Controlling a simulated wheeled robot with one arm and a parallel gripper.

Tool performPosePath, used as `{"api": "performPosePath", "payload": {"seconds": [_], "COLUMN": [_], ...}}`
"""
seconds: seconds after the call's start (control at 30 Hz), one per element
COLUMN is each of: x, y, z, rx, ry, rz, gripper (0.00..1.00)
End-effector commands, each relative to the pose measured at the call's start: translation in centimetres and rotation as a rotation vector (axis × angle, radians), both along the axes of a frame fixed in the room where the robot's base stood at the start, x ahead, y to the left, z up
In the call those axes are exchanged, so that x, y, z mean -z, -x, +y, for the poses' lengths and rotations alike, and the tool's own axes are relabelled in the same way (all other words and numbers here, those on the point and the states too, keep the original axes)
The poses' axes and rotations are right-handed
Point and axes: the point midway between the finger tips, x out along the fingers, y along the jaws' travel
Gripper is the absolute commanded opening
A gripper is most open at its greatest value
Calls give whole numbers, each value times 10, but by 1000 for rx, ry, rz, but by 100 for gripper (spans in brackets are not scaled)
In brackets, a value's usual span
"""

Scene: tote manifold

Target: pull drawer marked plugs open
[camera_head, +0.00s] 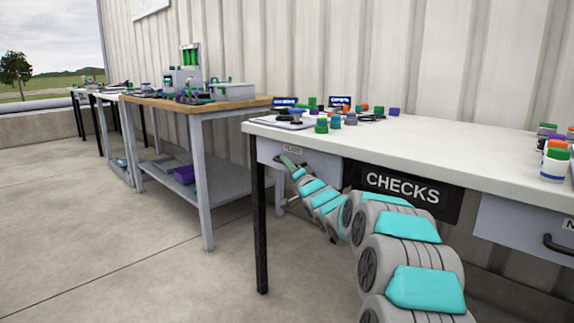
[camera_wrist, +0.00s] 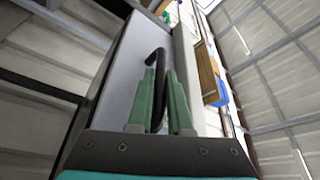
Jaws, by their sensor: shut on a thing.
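The drawer marked plugs (camera_head: 318,164) is a light grey front under the left end of the white table, with a small label (camera_head: 293,149) near its top edge. Its front looks close to the table edge, and no open gap shows. In the wrist view the drawer front (camera_wrist: 124,75) carries a black bar handle (camera_wrist: 157,56). My gripper (camera_wrist: 160,75) has its two green fingers shut on this handle, one on each side. In the head view my gripper (camera_head: 289,162) is at the drawer front, and my arm hides part of the drawer and the handle.
The white table (camera_head: 440,150) holds several small coloured parts. A black CHECKS sign (camera_head: 402,192) hangs under its edge, right of the drawer. Another drawer (camera_head: 520,225) is at the far right. A wooden-topped bench (camera_head: 225,104) stands left. The concrete floor in front is clear.

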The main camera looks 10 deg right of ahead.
Motion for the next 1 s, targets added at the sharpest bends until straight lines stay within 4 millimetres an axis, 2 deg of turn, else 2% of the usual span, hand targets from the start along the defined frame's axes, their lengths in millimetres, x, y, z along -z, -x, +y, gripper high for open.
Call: {"api": "performPosePath", "payload": {"seconds": [0.3,0.47,0.67,1.0], "x": [1,0,1,2], "y": [1,9,34,95], "z": [1,13,48,133], "rx": [1,-3,-6,-8], "ry": [0,-1,0,2], "rz": [1,-1,0,3], "gripper": [0,0,0,0]}}
